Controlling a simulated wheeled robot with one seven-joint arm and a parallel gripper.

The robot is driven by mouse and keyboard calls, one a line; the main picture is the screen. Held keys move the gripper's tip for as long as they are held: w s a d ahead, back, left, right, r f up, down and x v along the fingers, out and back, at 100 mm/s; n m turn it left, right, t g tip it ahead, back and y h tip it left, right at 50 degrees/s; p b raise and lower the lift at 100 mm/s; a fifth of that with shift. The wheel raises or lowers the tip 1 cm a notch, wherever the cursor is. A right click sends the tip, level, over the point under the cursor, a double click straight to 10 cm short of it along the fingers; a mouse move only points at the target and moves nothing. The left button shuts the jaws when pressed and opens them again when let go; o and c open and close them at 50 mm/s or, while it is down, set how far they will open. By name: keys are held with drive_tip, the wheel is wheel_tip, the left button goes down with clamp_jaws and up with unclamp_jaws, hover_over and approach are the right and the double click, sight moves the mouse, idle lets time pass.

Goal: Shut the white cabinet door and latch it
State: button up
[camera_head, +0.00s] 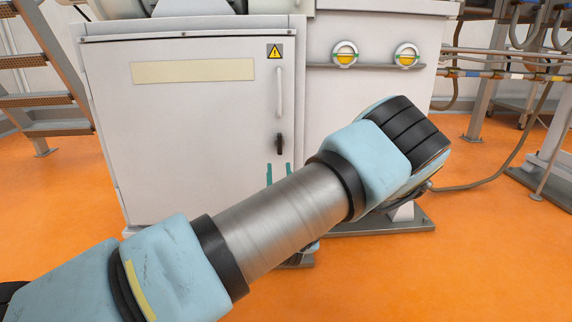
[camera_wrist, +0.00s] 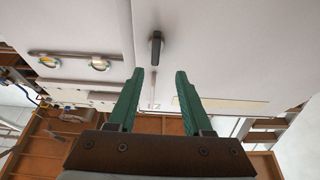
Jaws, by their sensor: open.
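The white cabinet door (camera_head: 190,110) faces me, with a blank beige label and a yellow warning sign. It looks flush or nearly flush with the cabinet; I cannot tell if a small gap remains. A pale vertical bar handle (camera_head: 279,92) is near its right edge. Below it is a black latch handle (camera_head: 280,143), roughly vertical, which also shows in the wrist view (camera_wrist: 156,47). My gripper (camera_head: 278,172) is open and empty, its green fingertips just below the latch in the head view. In the wrist view its fingers (camera_wrist: 159,72) are apart, with the latch beyond them.
Right of the door is a white cabinet panel (camera_head: 325,110) with two round yellow-and-white gauges on a rail. Stairs (camera_head: 40,100) stand at the left. Pipes and a hose (camera_head: 500,165) are at the right. The orange floor (camera_head: 480,240) is clear at the front right.

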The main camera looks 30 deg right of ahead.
sight(280, 144)
drive_tip(key=shift+h, duration=0.3)
drive_tip(key=b+x, duration=0.1)
drive_tip(key=x, duration=0.2)
drive_tip(key=b+x, duration=0.1)
drive_tip(key=x, duration=0.6)
drive_tip(key=shift+d+r+b, duration=0.2)
drive_tip(key=shift+d+b, duration=0.15)
drive_tip(key=shift+b, duration=0.05)
clamp_jaws()
